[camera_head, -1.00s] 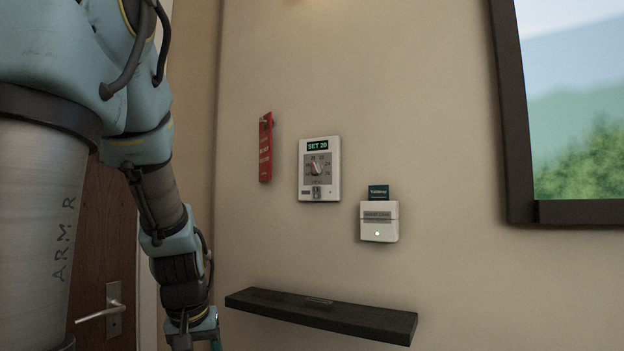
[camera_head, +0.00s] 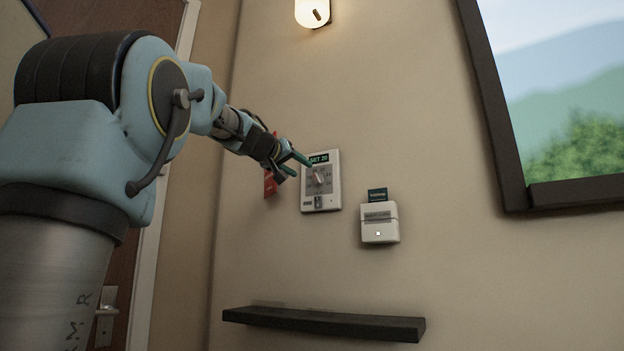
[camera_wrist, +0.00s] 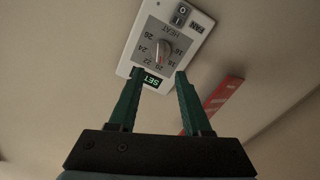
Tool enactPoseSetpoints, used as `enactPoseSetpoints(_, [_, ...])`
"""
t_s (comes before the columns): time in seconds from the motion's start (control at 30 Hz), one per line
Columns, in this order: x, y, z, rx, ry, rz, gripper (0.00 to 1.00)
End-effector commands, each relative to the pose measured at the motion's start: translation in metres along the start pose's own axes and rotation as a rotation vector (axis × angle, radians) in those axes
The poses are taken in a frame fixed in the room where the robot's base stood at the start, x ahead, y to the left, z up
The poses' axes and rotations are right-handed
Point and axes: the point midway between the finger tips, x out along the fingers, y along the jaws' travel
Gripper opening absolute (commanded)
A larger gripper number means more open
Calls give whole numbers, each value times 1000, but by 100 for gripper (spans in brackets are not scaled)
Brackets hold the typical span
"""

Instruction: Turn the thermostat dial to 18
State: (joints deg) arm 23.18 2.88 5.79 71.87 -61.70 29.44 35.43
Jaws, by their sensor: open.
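The thermostat (camera_head: 322,203) is a white wall panel with a grey dial face; its display reads SET 20. Its dial knob (camera_head: 318,177) shows in the middle of the face. In the wrist view the thermostat (camera_wrist: 127,58) appears upside down, with the knob (camera_wrist: 161,50) beyond the fingertips. My gripper (camera_head: 299,163) is at the upper left of the thermostat in the head view. In the wrist view my gripper's (camera_wrist: 158,76) two green fingers are apart and nothing is between them. The knob does not appear gripped.
A red door hanger (camera_head: 270,184) hangs left of the thermostat, partly behind my gripper. A white card holder (camera_head: 379,232) with a dark card is at the lower right. A dark shelf (camera_head: 325,321) juts out below.

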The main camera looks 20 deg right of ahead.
Motion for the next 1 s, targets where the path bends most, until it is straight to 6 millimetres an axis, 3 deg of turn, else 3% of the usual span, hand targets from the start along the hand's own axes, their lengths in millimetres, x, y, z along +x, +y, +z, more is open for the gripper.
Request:
enactPoseSetpoints(0.2, [44, 1, -2, 0, -3, -1, 49])
enactPoseSetpoints(0.4, [72, 0, -1, -1, -3, -1, 49])
enactPoseSetpoints(0.6, [83, -1, 0, -1, -1, -2, 49])
enactPoseSetpoints(0.87, [84, -1, 1, -1, -1, -2, 49])
enactPoseSetpoints(1.0, [84, -1, 1, -1, -1, -2, 33])
